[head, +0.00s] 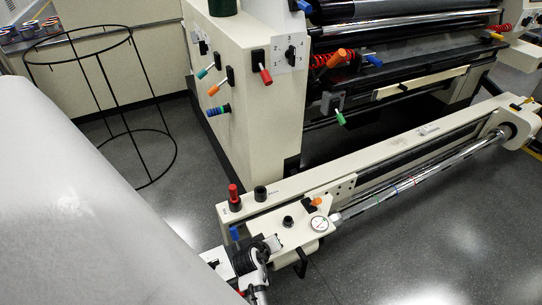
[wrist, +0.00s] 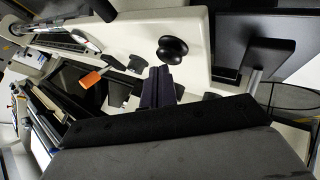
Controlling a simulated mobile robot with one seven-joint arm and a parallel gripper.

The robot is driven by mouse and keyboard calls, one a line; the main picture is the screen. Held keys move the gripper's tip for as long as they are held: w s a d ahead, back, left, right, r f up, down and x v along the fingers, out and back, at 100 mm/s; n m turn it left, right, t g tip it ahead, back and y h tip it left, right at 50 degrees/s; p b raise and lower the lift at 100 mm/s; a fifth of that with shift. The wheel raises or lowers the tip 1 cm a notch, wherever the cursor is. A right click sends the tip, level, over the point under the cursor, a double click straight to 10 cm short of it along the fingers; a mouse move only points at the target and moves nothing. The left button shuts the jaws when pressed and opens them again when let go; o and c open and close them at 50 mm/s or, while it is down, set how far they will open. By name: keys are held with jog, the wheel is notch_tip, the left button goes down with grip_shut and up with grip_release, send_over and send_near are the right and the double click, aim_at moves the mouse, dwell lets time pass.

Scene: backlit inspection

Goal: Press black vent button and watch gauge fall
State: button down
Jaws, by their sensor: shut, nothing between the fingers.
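The cream end block of a long roller beam (head: 262,240) carries the controls in the head view. A short black button (head: 261,193) stands there beside a red-topped one (head: 234,193); their labels are too small to read. A second black knob (head: 288,221) sits nearer the gauge (head: 319,223), a round white dial whose reading I cannot make out. In the wrist view my gripper (wrist: 158,86) is shut and empty, its dark fingers pointing toward a round black mushroom-shaped knob (wrist: 172,50) on a cream panel. The fingertips appear just short of it; contact cannot be told.
An orange lever (head: 312,203) stands close to the gauge, and a chrome roller (head: 420,172) runs off to the right. The large machine (head: 250,85) behind has several coloured knobs. A black wire stand (head: 110,107) is at left. Grey floor (head: 440,250) is open at lower right.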

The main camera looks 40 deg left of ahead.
jog(key=shift+f, duration=0.4)
dwell(0.5)
jog(key=shift+r, duration=0.1)
jog(key=shift+r+p, duration=0.7)
notch_tip(320, 180, up, 5)
jog(key=p, duration=0.4)
jog(key=shift+r+p, duration=0.1)
jog(key=shift+p, duration=0.3)
dwell(0.4)
